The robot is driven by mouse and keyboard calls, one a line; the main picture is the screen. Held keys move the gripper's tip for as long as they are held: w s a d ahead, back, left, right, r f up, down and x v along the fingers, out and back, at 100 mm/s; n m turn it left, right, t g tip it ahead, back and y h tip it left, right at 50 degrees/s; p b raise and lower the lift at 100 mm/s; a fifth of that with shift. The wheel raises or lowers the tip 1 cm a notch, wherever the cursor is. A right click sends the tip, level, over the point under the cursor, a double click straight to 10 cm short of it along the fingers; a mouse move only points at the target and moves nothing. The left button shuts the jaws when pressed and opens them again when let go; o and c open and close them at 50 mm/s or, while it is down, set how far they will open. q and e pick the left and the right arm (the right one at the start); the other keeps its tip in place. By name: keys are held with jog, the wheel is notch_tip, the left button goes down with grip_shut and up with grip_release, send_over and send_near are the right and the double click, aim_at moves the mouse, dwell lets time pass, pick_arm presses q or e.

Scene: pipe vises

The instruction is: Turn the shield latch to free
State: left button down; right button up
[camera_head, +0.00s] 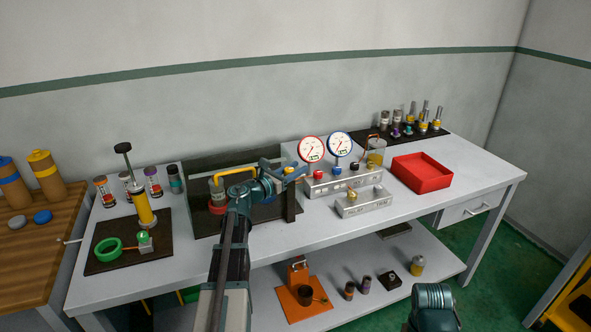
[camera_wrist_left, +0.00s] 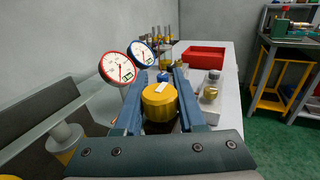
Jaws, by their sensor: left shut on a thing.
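My left gripper (camera_head: 291,171) reaches to the right end of the dark shield frame (camera_head: 240,160) on the bench. In the left wrist view my gripper (camera_wrist_left: 160,92) has its two blue fingers on either side of a round yellow knob (camera_wrist_left: 160,103), shut on it. The knob appears to be the shield latch, with a small pale mark on its top. In the head view the gripper mostly hides it. Inside the frame a yellow bent pipe (camera_head: 234,171) stands by a red-based fitting (camera_head: 217,207). My right gripper is out of view; only part of that arm shows at the bottom.
Just right of my left gripper stand a red-rimmed gauge (camera_head: 311,148) and a blue-rimmed gauge (camera_head: 340,145) on a grey block. A red tray (camera_head: 422,172) lies further right. A dark mat (camera_head: 128,243) with a pump and green ring is at left. The bench front at right is clear.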

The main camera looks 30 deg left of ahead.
pick_arm(q)
jog(key=c, duration=0.5)
grip_release()
jog(key=v, duration=1.3)
jog(key=shift+s, duration=0.4)
